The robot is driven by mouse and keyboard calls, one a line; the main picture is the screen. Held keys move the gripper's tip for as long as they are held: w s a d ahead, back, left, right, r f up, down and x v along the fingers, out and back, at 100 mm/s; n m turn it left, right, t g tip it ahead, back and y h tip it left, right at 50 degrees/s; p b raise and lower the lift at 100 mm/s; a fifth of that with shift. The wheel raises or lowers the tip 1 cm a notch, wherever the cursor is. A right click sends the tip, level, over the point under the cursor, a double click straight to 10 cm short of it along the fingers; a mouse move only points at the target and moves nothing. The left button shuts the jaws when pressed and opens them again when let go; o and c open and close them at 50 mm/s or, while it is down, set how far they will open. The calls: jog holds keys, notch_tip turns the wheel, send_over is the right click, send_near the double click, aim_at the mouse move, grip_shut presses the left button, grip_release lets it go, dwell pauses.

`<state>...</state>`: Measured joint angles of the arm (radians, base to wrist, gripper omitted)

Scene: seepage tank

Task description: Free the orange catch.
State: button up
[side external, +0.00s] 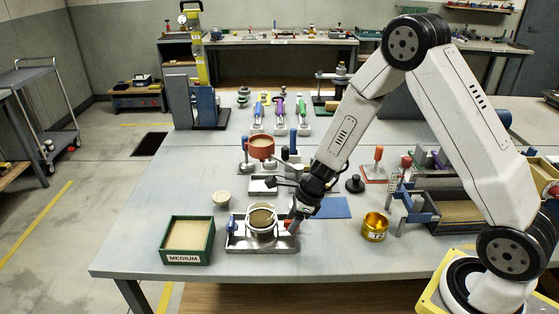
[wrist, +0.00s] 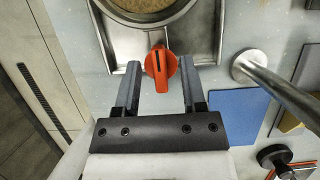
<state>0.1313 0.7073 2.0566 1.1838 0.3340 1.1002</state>
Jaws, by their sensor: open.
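The orange catch (wrist: 161,68) is a small knob with a dark slot line, at the rim of a round metal vessel (wrist: 150,10) in the wrist view. My gripper (wrist: 160,80) is open, with one dark finger on each side of the catch and a visible gap to both. In the side external view my gripper (side external: 297,218) is at the right end of the metal tray (side external: 240,243) that holds the round vessel (side external: 262,222). The catch is mostly hidden there by the gripper. A blue catch (side external: 232,224) shows at the tray's left end.
A green box marked MEDIUM (side external: 187,257) stands left of the tray, and a small white bowl (side external: 221,198) behind it. A brass cup (side external: 375,227) stands to the right. A blue mat (wrist: 240,110) and a metal rod (wrist: 275,80) lie right of my gripper.

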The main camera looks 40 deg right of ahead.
grip_shut()
jog(key=shift+n, duration=0.4)
jog(key=n+g, duration=0.1)
jog(key=n, duration=0.2)
jog(key=shift+y, duration=0.4)
jog(key=n+g, duration=0.2)
jog(key=n, duration=0.2)
jog(key=shift+w+n, duration=0.1)
jog(key=shift+n, duration=0.3)
jog(key=n+g, duration=0.1)
jog(key=n, duration=0.3)
jog(key=shift+w+n+g, duration=0.1)
jog(key=shift+n+g, duration=0.2)
jog(key=shift+g, duration=0.1)
jog(key=n, duration=0.2)
jog(key=n+g, duration=0.1)
jog(key=n, duration=0.1)
jog(key=shift+n+g+h, duration=0.3)
jog(key=shift+n+h, duration=0.1)
